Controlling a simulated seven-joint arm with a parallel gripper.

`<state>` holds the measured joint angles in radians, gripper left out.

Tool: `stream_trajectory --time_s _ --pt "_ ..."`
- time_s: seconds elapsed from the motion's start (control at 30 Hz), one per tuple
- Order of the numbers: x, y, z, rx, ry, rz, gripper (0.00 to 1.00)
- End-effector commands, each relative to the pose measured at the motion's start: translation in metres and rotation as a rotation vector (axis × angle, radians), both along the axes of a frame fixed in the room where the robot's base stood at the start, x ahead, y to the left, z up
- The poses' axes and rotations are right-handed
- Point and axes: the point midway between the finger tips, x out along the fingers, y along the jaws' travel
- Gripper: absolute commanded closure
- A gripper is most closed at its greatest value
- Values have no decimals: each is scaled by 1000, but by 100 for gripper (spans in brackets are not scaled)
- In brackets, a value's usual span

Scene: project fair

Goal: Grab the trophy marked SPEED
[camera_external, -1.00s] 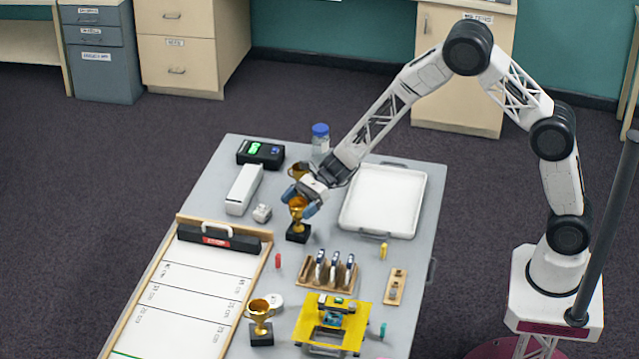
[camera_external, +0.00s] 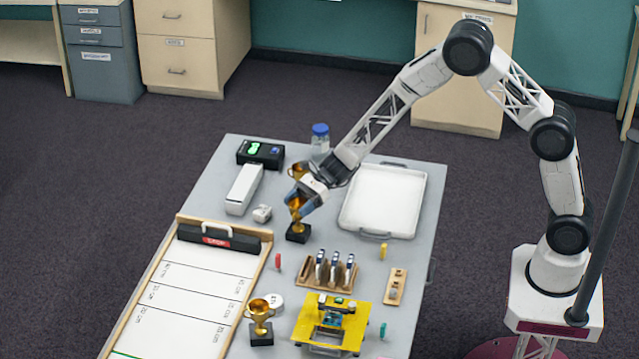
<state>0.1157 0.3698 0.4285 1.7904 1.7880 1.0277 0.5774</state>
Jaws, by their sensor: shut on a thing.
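Three gold trophies show on the grey table (camera_external: 340,258). My gripper (camera_external: 300,201) is shut on the middle gold trophy (camera_external: 298,231), which stands upright on its black base; the fingers hide part of its gold cup. A second gold trophy (camera_external: 297,170) shows just behind my gripper, mostly hidden by it. A third gold trophy (camera_external: 261,321) with a black base stands apart at the front. The markings on the trophies are too small to read, so I cannot tell which one says SPEED.
A white tray (camera_external: 343,222) lies right of my gripper. A wooden rack (camera_external: 341,285) and a yellow device (camera_external: 361,311) stand in front. A marked white board (camera_external: 190,300) lies at left. A blue-capped jar (camera_external: 320,130) stands behind.

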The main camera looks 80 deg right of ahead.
Motion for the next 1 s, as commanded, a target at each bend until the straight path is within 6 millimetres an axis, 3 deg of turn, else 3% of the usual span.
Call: stream_trajectory --time_s 0.33,0.77,1.0 --pt "0 0 6 0 -2 0 89" --pt "0 0 37 0 -2 1 89" --pt "-19 -1 38 -1 -1 0 89"
